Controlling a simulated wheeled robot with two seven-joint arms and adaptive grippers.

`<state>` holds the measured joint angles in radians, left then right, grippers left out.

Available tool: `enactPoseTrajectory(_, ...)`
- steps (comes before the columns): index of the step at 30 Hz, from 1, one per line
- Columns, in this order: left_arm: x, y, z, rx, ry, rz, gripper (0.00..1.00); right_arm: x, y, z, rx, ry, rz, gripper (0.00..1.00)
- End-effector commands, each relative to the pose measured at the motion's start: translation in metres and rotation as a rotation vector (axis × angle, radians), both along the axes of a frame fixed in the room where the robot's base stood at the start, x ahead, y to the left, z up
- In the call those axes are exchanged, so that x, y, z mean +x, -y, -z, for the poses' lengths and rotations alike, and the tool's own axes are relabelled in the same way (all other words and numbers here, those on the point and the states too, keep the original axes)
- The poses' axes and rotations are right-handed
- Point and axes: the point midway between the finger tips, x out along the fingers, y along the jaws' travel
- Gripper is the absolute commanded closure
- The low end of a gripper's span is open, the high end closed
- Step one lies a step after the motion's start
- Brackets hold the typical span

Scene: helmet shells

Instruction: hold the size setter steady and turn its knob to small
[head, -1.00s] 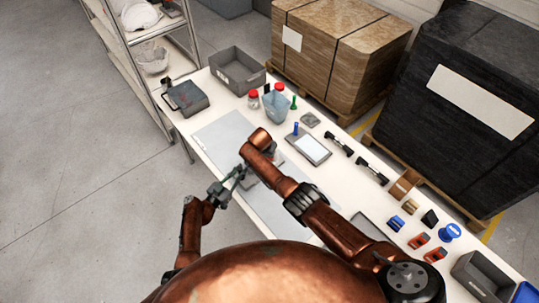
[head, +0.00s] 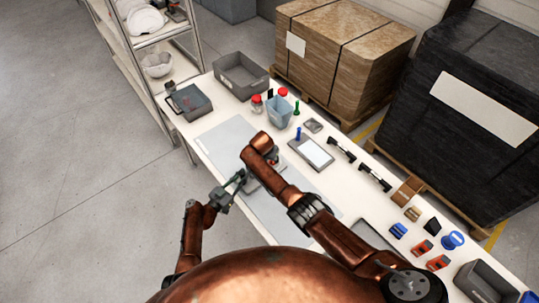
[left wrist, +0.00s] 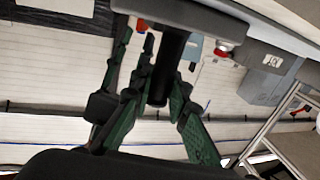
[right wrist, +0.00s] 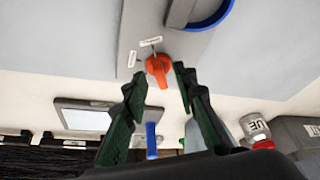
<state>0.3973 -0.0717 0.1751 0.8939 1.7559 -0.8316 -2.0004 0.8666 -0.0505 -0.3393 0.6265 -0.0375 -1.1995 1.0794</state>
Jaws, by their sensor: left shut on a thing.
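The size setter is a grey plate (right wrist: 133,35) with an orange knob (right wrist: 157,66) and small white labels beside the knob, too small to read. In the head view its plate (head: 252,188) lies on the table, partly hidden by my right arm. My left gripper (head: 240,180) is at its near left side. In the left wrist view the left gripper (left wrist: 160,75) is shut on a black bar-like handle (left wrist: 172,50). My right gripper (right wrist: 156,80) is open, its fingertips on either side of the knob with gaps. The head view hides the right gripper behind its arm.
A grey mat (head: 222,140) lies under the work area. Behind it stand a blue-grey cup (head: 279,112), red-lidded jars, a grey bin (head: 240,78) and a tablet-like panel (head: 312,153). Small orange and blue parts lie at the right. A shelf (head: 150,38) stands at the left.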

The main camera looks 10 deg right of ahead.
Motion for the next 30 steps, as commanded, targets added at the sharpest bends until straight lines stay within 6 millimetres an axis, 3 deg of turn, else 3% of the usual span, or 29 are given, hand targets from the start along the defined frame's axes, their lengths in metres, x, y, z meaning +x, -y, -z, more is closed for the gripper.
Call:
enactPoseTrajectory(18,0.000,0.000,0.000,-0.001,-0.001,0.001,1.00,-0.031,-0.017,-0.087,0.000,0.001,0.003,0.74)
enactPoseTrajectory(30,0.000,0.000,0.000,-0.001,-0.001,0.001,1.00,-0.035,-0.017,-0.095,-0.001,-0.001,0.004,0.74)
